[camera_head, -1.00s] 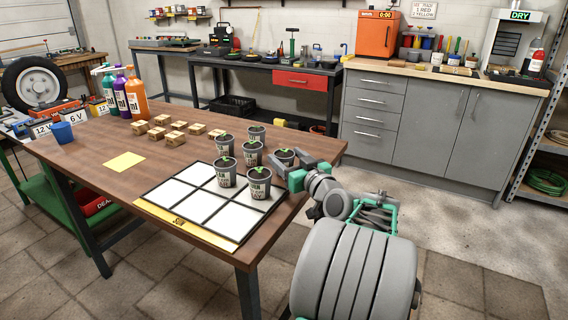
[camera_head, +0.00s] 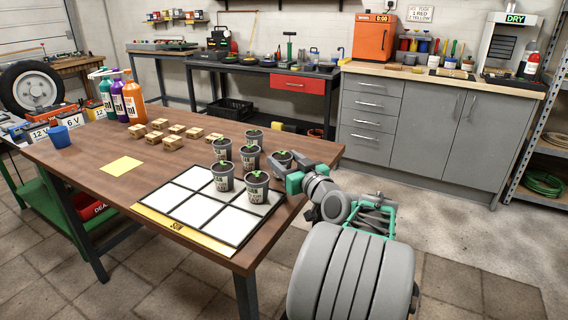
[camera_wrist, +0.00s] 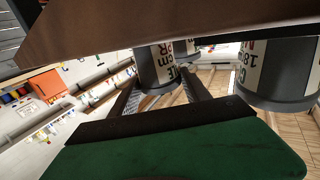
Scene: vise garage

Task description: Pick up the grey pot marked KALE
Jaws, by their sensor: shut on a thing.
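Several grey pots with seedlings stand on and around a white gridded board (camera_head: 200,210) on the wooden table. My gripper (camera_head: 286,170) reaches in from the right at the board's back right corner, shut on the rightmost grey pot (camera_head: 283,158). In the wrist view this held pot (camera_wrist: 155,72) sits between my two fingers (camera_wrist: 160,88). Another grey pot (camera_wrist: 275,75) is close by at the right of the wrist view. Nearby pots (camera_head: 250,157) stand to the left in the head view.
A grey cabinet (camera_head: 430,130) stands behind. Bare floor lies right of the table.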

